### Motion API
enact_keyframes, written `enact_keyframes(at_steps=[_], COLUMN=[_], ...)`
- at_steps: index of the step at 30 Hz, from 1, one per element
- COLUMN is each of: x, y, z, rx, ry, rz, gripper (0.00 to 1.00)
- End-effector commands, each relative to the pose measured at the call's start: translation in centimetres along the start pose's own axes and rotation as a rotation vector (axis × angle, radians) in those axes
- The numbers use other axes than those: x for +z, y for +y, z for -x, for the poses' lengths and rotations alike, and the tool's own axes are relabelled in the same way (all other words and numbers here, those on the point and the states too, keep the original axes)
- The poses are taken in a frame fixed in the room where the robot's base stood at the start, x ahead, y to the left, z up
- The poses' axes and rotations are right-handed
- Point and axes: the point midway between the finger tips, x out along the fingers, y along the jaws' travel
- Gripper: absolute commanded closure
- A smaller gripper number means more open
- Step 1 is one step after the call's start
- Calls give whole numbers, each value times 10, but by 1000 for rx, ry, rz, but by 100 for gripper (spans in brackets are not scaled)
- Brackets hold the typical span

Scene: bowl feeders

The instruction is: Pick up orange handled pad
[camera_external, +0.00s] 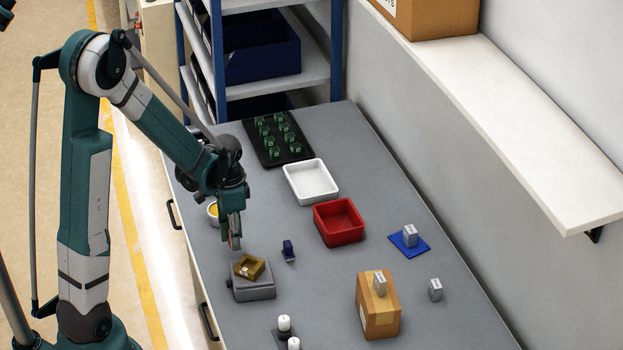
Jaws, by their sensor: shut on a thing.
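My gripper (233,238) points down above the left part of the grey bench, just behind a grey block with a brass-coloured square frame on top (250,267). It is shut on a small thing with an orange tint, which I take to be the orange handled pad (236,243). Most of the pad is hidden by the fingers, so its shape is unclear. The fingertips look a little above or behind the block; I cannot tell the exact gap.
A round dish with orange inside (213,210) stands left of my gripper. A small dark blue piece (288,250), a red tray (339,222), a white tray (311,181) and a cardboard box (378,310) stand rightward. White-topped pieces (284,323) stand in front.

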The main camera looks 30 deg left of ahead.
Motion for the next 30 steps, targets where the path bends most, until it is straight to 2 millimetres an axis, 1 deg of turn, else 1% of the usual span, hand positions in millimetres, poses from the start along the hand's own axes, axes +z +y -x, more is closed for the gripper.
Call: enact_keyframes(at_steps=[1, 6, 12, 15, 21, 30], x=[0, 0, 0, 0, 0, 0], y=[0, 0, 0, 0, 0, 0], z=[8, 30, 52, 59, 66, 66], rx=[0, 0, 0, 0, 0, 0], ry=[0, 0, 0, 0, 0, 0], rz=[0, 0, 0, 0, 0, 0], gripper=[91, 91, 91, 91, 91, 91])
